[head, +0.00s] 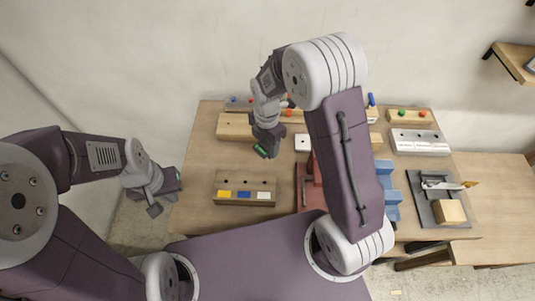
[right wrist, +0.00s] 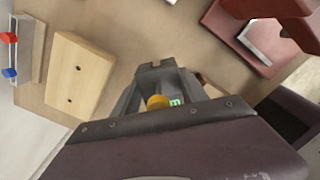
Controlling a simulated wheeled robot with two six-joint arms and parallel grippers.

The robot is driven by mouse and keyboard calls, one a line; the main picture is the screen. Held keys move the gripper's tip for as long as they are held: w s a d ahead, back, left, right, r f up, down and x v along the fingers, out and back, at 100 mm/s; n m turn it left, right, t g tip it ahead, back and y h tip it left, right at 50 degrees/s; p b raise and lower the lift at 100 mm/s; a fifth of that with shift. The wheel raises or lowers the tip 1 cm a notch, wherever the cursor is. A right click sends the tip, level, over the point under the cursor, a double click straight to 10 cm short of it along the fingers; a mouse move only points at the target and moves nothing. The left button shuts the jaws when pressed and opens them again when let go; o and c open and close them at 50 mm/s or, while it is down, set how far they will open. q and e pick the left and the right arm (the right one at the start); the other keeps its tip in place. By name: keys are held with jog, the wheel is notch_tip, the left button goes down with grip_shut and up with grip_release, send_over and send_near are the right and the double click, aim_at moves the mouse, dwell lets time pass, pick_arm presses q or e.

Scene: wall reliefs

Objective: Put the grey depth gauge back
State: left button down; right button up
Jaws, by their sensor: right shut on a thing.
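My right gripper (head: 266,150) is above the table, near the front of a pale wooden block (head: 234,127). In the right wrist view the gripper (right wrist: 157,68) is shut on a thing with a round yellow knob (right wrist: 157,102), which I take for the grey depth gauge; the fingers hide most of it. The wooden block with two holes (right wrist: 78,75) lies to the left there. A wooden holder (head: 245,189) with yellow, blue and white labels stands at the table's front left. My left gripper (head: 165,197) is open and empty beside the table's left edge.
A red vise (head: 308,190) and blue blocks (head: 388,190) stand mid-table, partly behind my right arm. A grey plate (head: 428,212) bearing a wooden block lies right. A metallic block (head: 420,141) and rails with coloured knobs line the back. Bare table lies around the labelled holder.

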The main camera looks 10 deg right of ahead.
jog(key=shift+w+a+f, duration=0.1)
jog(key=shift+w+f, duration=0.15)
jog(key=shift+f, duration=0.4)
notch_tip(320, 180, down, 3)
jog(key=shift+s+f, duration=0.15)
jog(key=shift+f, duration=0.3)
jog(key=o, duration=1.6)
jog(key=shift+c, duration=0.2)
jog(key=shift+r, duration=0.4)
notch_tip(320, 180, up, 12)
jog(key=shift+f, duration=0.25)
